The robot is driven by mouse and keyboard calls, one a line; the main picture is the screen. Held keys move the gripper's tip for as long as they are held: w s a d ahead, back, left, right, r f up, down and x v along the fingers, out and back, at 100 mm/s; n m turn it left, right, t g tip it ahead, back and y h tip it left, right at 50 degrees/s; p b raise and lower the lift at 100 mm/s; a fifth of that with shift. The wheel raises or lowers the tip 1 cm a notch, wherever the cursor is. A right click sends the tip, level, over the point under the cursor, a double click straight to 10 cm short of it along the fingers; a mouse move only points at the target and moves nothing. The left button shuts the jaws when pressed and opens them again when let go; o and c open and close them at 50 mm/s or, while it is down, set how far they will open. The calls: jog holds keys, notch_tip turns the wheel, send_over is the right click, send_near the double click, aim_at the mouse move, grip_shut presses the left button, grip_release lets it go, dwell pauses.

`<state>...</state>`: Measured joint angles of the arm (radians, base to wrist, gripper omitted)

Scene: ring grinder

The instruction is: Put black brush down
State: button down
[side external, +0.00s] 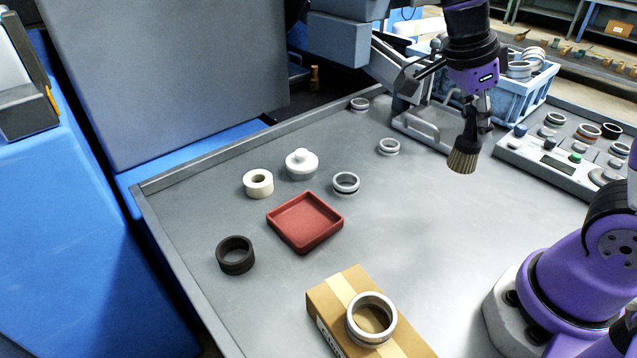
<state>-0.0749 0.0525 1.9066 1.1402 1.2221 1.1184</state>
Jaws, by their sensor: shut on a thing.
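The brush (464,155) has a dark handle and tan bristles and hangs bristles down in the side external view. My gripper (478,108) is above it at the upper right, shut on the brush's handle. The bristles seem to be above the grey table (420,235); I cannot tell the exact gap. The upper part of the handle is hidden by the gripper fingers.
A red tray (305,222), several rings and a cardboard box (345,300) with a ring (371,318) on it stand to the left. A control panel (560,150) is at right, a blue crate (520,95) behind. The table's middle is clear.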

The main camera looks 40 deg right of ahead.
jog(key=w+a+n+t, duration=0.2)
jog(key=w+a+n, duration=0.2)
jog(key=w+n, duration=0.3)
jog(key=w+a+n+t+y, duration=0.1)
jog(key=w+a+n+t, duration=0.15)
jog(key=w+n, duration=0.45)
jog(key=w+a+n+t, duration=0.2)
jog(key=w+a+n, duration=0.15)
jog(key=w, duration=0.55)
jog(key=shift+w+d+f, duration=0.75)
jog(key=shift+d+f, duration=0.9)
jog(key=shift+f, duration=0.1)
jog(key=shift+w+d+f, duration=0.8)
jog(key=shift+d+f, duration=0.8)
jog(key=shift+f, duration=0.2)
jog(key=shift+w+d+f, duration=0.75)
jog(key=shift+d+f, duration=0.9)
jog(key=shift+f, duration=0.1)
jog(key=c, duration=0.6)
grip_release()
jog(key=shift+f, duration=0.15)
